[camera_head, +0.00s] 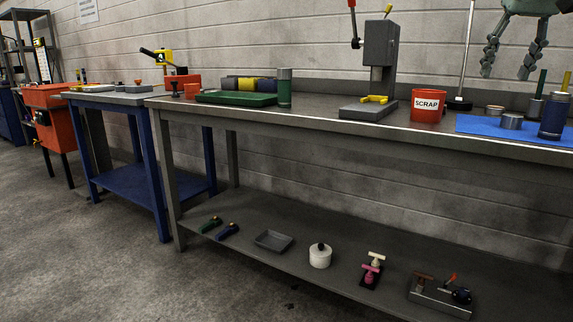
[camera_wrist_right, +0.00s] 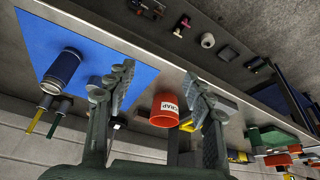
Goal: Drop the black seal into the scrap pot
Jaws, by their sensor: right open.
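The scrap pot (camera_head: 427,107) is a red pot with a white SCRAP label, standing upright on the grey bench. It also shows in the right wrist view (camera_wrist_right: 163,112), seen between my fingers but apart from them. I cannot pick out the black seal for certain in either view. My right gripper (camera_head: 510,74) is open and empty, above the right part of the bench, to the right of the pot and higher than it. Its two fingers show in the right wrist view (camera_wrist_right: 160,80). My left gripper is not in view.
A blue mat (camera_head: 475,126) right of the pot carries a metal disc (camera_head: 511,121) and a dark blue cylinder (camera_head: 553,117). A grey press (camera_head: 380,60) stands left of the pot, and a thin upright rod (camera_head: 469,45) behind it. A lower shelf (camera_head: 300,275) holds several small items.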

